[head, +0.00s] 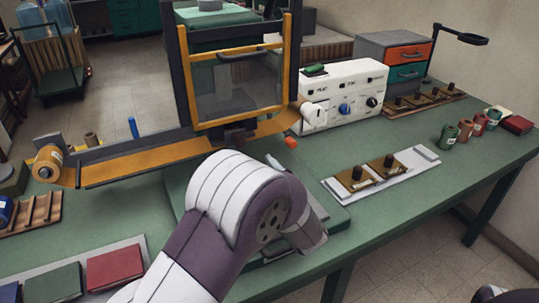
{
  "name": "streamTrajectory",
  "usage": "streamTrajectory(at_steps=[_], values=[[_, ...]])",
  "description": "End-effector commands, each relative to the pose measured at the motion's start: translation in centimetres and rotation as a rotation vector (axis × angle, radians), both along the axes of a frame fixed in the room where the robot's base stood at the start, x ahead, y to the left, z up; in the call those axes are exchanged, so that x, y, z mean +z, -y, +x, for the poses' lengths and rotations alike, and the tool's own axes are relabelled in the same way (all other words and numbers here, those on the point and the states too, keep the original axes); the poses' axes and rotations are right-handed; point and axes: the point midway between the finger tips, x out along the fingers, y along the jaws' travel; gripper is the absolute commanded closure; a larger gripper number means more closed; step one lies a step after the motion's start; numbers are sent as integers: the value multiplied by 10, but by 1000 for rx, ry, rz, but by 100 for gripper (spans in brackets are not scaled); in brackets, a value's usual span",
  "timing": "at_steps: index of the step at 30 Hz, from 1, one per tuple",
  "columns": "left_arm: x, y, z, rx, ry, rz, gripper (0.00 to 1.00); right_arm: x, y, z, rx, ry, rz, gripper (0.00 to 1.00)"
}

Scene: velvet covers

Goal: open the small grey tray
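I cannot tell for sure which thing is the small grey tray. A flat light grey tray (402,176) lies on the green table, right of centre. It bears two brown blocks with dark knobs and has a raised grey bar (427,153) at its far right end. A larger pale grey tray (130,247) with books lies at the lower left. My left arm rises from the bottom and bends down to the right in front of the press. Its gripper is hidden. Only a dark bit of my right arm shows at the bottom right corner; its gripper is out of view.
A press with a yellow-edged frame (183,75) stands at the back centre on a green base. A white control box (345,92), a grey drawer cabinet (385,45) and several spools (465,131) stand at the right. The table (440,190) is clear right of the tray.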

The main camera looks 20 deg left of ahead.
Motion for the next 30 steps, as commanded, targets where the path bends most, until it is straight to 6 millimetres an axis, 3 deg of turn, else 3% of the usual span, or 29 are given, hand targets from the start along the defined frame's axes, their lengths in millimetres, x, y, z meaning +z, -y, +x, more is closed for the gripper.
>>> streamTrajectory(at_steps=[6, 12, 24, 29, 30], values=[[2, -44, 36, 3, 0, -1, 43, 3, 0, 0, 0, 0, 0, 36], [2, -74, 63, -1, 0, -1, 43, 4, 0, 0, 0, 0, 0, 36], [2, -84, 72, -5, 0, -2, 43, 4, 0, 0, 0, 0, 0, 36], [2, -84, 72, -4, 0, -2, 95, 4, 0, 0, 0, 0, 0, 36], [2, -83, 72, -4, 0, -2, 100, 4, 0, 0, 0, 0, 0, 36]])
